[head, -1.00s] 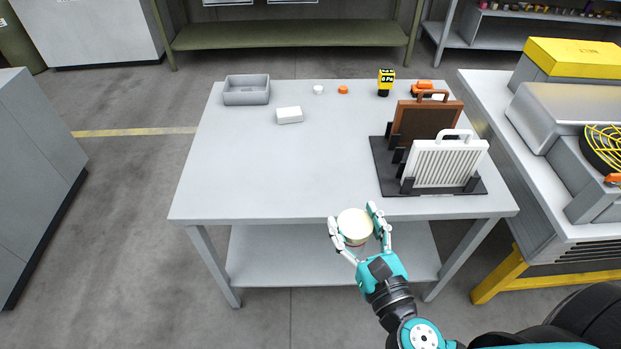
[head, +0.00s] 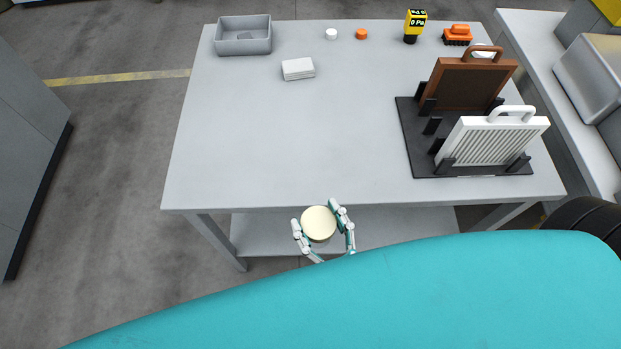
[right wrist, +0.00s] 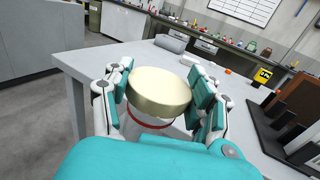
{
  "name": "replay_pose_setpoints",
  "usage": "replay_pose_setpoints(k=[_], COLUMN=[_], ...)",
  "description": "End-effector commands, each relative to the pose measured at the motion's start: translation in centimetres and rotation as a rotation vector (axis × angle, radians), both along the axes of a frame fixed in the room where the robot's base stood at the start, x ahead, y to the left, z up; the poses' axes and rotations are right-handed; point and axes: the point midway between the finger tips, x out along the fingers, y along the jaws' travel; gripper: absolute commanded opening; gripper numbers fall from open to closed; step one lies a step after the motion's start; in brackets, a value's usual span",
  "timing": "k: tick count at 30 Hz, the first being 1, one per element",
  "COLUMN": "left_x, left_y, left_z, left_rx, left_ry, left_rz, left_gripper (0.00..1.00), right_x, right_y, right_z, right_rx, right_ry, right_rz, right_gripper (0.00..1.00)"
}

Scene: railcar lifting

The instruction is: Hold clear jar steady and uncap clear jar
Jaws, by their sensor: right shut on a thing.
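The clear jar has a wide cream lid (head: 318,224), which is on it. In the right wrist view, the lid (right wrist: 160,92) sits above a red ring and a little of the clear jar body (right wrist: 150,128). My right gripper (head: 317,214) is shut on the jar, with fingers on both sides of the lid. It holds the jar just in front of the table's front edge. Most of the jar body is hidden below the lid. My left gripper is not in view.
The table (head: 300,150) has a clear middle and front left. A grey bin (head: 243,48), white block (head: 298,69), small white and orange caps, and yellow gauge (head: 415,25) stand at the back. A black rack (head: 420,150) holds brown and white panels at right.

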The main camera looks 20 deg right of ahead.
Motion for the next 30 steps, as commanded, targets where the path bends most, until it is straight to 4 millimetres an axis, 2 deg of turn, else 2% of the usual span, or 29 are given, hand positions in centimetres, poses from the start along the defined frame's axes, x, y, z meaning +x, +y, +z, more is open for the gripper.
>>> replay_pose_setpoints(k=[1,6,12,21,25,27,30], left_x=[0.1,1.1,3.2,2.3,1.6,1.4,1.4], left_y=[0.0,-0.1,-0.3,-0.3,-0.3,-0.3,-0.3], left_z=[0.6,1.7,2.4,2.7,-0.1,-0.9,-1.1], left_rx=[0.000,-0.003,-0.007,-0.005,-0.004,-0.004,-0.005], left_ry=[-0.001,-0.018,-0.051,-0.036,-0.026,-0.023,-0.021], left_rz=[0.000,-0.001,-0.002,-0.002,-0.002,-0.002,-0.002], left_gripper=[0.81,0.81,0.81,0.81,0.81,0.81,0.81], right_x=[1.6,6.1,9.7,12.0,11.8,11.8,11.8], right_y=[-0.3,-1.2,-1.9,-2.4,-2.3,-2.3,-2.3], right_z=[0.4,0.0,-0.6,-0.8,-3.8,-4.6,-4.8], right_rx=[0.000,-0.001,0.001,-0.001,0.000,0.001,0.000], right_ry=[-0.007,-0.005,-0.002,-0.002,0.001,0.001,0.000], right_rz=[-0.005,-0.003,-0.002,-0.002,-0.001,-0.001,-0.001], right_gripper=[0.19,0.19,0.19,0.19,0.19,0.19,0.19])
